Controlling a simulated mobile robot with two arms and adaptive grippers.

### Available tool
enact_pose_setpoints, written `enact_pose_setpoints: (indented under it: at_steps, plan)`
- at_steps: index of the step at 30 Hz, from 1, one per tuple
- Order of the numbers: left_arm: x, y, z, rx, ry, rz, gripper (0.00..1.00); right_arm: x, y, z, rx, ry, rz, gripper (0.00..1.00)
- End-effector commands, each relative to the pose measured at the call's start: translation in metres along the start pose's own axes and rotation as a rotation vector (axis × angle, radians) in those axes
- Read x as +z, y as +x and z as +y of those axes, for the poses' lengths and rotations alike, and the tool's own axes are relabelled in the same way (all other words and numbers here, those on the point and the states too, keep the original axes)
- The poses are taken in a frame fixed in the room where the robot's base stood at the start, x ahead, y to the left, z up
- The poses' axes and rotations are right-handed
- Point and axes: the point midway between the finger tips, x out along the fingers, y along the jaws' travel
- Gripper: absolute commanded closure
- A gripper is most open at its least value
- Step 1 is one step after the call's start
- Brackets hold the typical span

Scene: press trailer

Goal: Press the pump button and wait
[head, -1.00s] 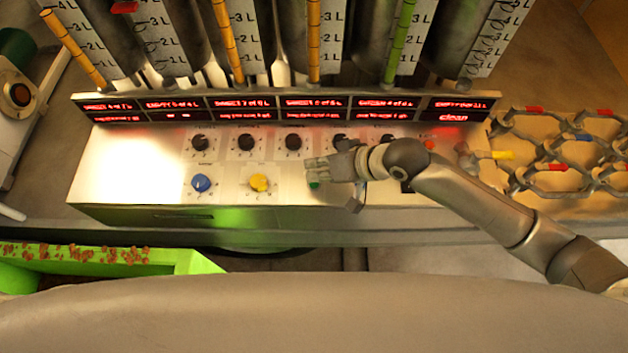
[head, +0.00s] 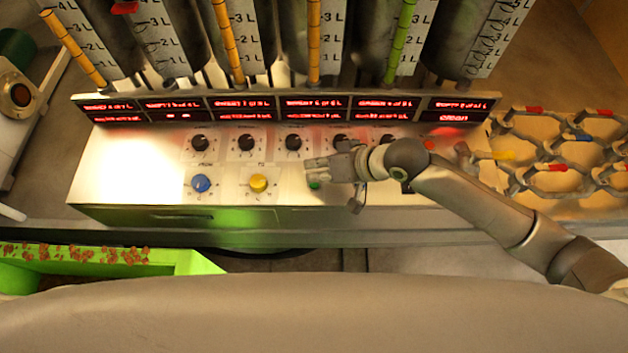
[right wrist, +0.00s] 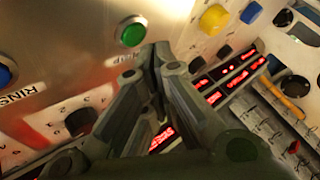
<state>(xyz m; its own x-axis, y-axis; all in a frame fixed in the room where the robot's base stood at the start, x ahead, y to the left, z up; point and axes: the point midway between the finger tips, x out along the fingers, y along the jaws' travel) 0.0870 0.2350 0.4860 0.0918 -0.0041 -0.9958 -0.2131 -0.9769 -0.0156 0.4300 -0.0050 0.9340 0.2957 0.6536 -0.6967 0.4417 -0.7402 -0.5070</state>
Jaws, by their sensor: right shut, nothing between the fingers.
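A small green button (head: 314,184) sits on the white control panel (head: 110,172). My right gripper (head: 312,165) is at it, with the fingertips just above the button in the head view. In the right wrist view the gripper (right wrist: 160,55) is shut and empty. Its tips are close beside the green button (right wrist: 131,33); whether they touch it I cannot tell. A partly hidden label ending in "UP" or "MP" lies below that button. My left gripper is not in view.
A blue button (head: 201,183) and a yellow button (head: 259,183) lie left of the green one. Black knobs (head: 246,143) and red-lit displays (head: 313,108) are behind. Tall measuring columns stand further back. A green tray (head: 190,262) is at front left, a rack (head: 560,150) at right.

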Motion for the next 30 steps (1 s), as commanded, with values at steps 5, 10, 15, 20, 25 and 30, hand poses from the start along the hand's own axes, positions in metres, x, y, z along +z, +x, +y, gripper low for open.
enact_pose_setpoints:
  at_steps: [5,10,15,20,25,30]
  plan:
    - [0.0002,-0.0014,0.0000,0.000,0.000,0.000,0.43,0.0031,0.0039,0.0026,0.000,0.001,-0.001,1.00]
    - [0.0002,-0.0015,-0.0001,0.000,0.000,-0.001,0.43,0.0044,0.0057,0.0039,0.000,0.001,-0.001,1.00]
    - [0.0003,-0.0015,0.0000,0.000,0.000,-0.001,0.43,0.0043,0.0056,0.0038,0.000,0.001,-0.001,1.00]
    - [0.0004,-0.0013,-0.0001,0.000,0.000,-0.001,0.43,0.0046,0.0061,0.0042,0.000,0.001,-0.001,1.00]
    - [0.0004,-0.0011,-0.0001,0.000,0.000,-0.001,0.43,0.0056,0.0074,0.0051,0.000,0.001,-0.001,1.00]
    - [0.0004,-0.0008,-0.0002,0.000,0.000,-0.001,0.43,0.0067,0.0088,0.0061,0.000,0.001,-0.001,1.00]
